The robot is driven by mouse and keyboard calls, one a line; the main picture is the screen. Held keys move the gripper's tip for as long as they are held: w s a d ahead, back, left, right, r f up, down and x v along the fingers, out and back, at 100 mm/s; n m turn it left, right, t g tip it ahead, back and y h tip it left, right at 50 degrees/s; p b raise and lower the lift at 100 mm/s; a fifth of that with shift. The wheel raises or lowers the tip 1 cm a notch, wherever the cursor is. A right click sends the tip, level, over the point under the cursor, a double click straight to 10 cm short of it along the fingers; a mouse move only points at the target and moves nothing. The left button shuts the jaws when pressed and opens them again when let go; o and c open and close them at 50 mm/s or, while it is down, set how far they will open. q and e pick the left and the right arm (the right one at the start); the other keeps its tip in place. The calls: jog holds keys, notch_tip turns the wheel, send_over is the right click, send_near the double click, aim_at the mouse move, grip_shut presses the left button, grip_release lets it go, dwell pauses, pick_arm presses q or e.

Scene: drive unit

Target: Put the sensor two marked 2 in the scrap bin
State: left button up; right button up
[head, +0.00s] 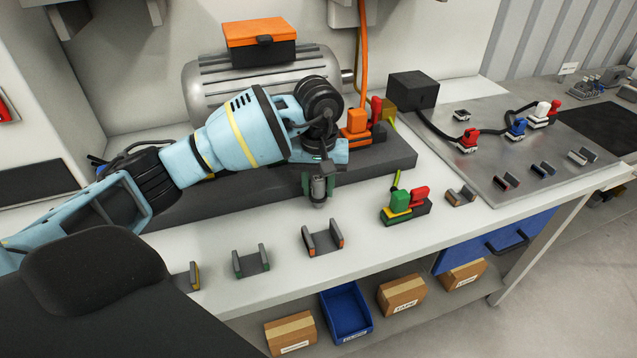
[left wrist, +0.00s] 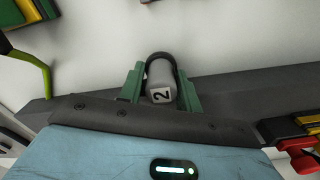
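My left gripper (head: 318,184) hangs over the white bench, just in front of the dark plinth. Its green fingers stand on either side of a grey cylindrical sensor with a dark end. In the head view the sensor (head: 318,191) points down, apparently clear of the bench. A blue open bin (head: 346,312) with a label too small to read stands on the shelf below. My right gripper is not in view.
Empty U-shaped cradles with green (head: 251,261) and orange (head: 322,238) ends stand on the bench. A green, yellow and red connector block (head: 405,205) is to the right. Cardboard boxes (head: 291,333) flank the blue bin below. A motor (head: 258,85) stands behind.

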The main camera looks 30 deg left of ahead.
pick_arm(q)
jog(key=o, duration=0.4)
notch_tip(320, 180, up, 12)
jog(key=shift+r, duration=0.15)
dwell(0.4)
